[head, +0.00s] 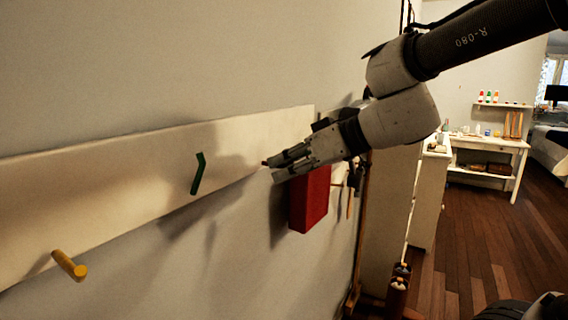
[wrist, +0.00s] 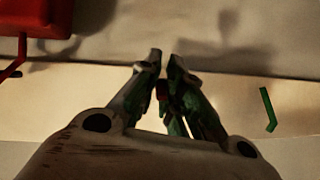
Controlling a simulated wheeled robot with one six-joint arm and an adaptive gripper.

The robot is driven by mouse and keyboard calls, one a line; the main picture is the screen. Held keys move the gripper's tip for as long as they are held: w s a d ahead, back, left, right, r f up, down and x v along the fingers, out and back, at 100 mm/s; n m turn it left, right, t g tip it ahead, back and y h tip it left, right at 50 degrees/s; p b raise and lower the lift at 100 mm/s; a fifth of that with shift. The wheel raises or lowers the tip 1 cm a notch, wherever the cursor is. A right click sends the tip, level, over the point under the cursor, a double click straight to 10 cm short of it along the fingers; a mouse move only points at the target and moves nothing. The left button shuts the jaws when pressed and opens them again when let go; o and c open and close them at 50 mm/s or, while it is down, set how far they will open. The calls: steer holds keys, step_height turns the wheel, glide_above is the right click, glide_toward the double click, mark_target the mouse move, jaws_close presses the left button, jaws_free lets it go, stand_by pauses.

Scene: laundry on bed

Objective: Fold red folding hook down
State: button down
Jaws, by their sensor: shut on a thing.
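The red folding hook is mostly hidden between my gripper's fingers. A small red tip (head: 265,163) shows just past the fingertips in the head view, and a bit of red (wrist: 162,90) shows between them in the wrist view. My gripper (head: 276,170) is at the right part of the pale wall board, its fingers shut on the red hook. In the wrist view the fingers (wrist: 165,62) stand close together with a narrow gap. How far the hook is tilted cannot be told.
A green hook (head: 198,173) and a yellow peg (head: 69,265) are on the pale board (head: 110,170) to the left. A red box (head: 309,198) hangs just below and behind my gripper. A cabinet (head: 428,190) and wooden floor (head: 480,240) lie to the right.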

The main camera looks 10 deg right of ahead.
stand_by(0.6)
steer(key=c, duration=1.6)
jaws_free()
steer(key=shift+f, duration=0.1)
steer(key=shift+o, duration=0.2)
steer(key=v, duration=1.2)
steer(key=shift+d+f, duration=0.1)
steer(key=shift+f, duration=0.05)
